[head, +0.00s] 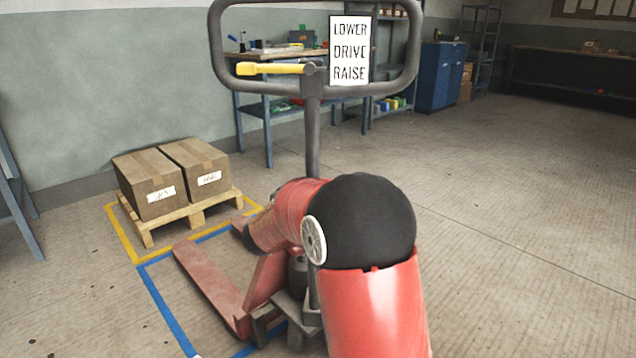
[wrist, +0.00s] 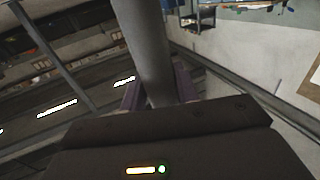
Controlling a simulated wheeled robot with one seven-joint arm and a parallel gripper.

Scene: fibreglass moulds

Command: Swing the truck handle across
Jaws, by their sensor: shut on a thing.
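The pallet truck (head: 213,285) is red, with forks reaching to the back left. Its dark grey handle (head: 313,140) stands upright on a shaft, with a wide loop on top, a yellow lever (head: 272,69) pointing left and a sign (head: 349,50) reading LOWER, DRIVE, RAISE. In the wrist view a dark grey tube of the handle (wrist: 146,45) runs down between the purple fingers of my gripper (wrist: 159,94), which is shut on it. In the head view my red arm covers the lower shaft, and my gripper is hidden.
Two cardboard boxes (head: 152,183) sit on a wooden pallet (head: 196,212) inside yellow floor lines at left. Blue lines mark the floor by the forks. A bench (head: 268,111) and blue cabinet (head: 441,76) stand along the back wall. The floor at right is clear.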

